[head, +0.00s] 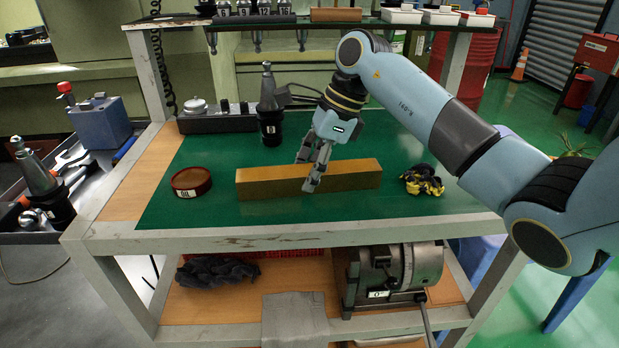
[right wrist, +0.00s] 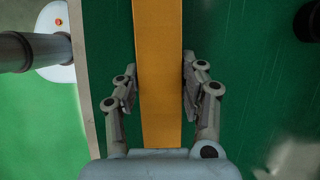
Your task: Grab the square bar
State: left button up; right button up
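The square bar (head: 256,184) is a long yellow-brown block lying flat on the green mat. It runs up the middle of the right wrist view (right wrist: 160,70). My right gripper (head: 310,172) reaches down over the bar near its middle, one finger on the far side and one on the near side. The bar shows no clear lift from the mat. My left gripper is not in view.
A round brown tin (head: 191,182) stands left of the bar, and a black-and-yellow bundle (head: 422,180) lies to the right. A black tool holder (head: 270,125) stands behind. The green mat (head: 350,207) is clear in front. A shelf (head: 400,22) spans above the back.

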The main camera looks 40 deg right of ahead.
grip_shut()
jog(key=shift+w+r, duration=0.1)
